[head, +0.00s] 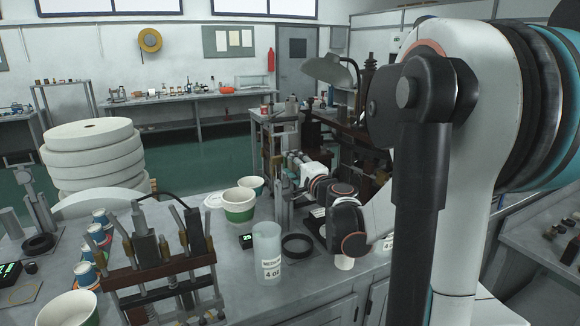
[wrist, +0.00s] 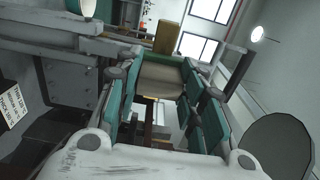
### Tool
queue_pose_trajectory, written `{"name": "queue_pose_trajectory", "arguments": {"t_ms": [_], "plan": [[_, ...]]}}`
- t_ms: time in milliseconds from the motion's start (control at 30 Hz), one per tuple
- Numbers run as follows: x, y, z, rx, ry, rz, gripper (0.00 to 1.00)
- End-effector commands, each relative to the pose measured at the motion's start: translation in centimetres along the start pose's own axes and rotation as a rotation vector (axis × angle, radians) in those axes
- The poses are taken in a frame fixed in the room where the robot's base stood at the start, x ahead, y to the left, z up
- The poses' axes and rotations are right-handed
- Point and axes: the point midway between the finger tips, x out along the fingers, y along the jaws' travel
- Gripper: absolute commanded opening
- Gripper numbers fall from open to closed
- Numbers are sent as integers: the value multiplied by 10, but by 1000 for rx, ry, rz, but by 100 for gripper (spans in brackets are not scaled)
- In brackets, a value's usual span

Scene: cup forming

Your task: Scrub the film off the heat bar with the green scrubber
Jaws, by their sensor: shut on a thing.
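My gripper (head: 299,162) reaches away from me to the machine stand (head: 275,135) behind the bench, and its tips are too small to read in the head view. In the wrist view my gripper (wrist: 160,88) has its teal-padded fingers closed on both sides of a pale beige block with a green edge, which I take for the green scrubber (wrist: 160,80). Part of it is hidden by the fingers.
A clear container marked 4 oz (head: 268,252), a black ring (head: 298,246) and green-banded white cups (head: 239,205) stand on the bench near my arm. A rack of tools (head: 160,270) is at front left. A grey metal machine part (wrist: 70,80) is close at left in the wrist view.

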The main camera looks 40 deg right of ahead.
Motion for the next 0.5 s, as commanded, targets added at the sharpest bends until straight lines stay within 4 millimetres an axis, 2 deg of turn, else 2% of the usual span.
{"name": "queue_pose_trajectory", "arguments": {"t_ms": [300,500], "plan": [[0,0,-27,0,5,0,17],[-1,0,-38,0,3,0,17]]}}
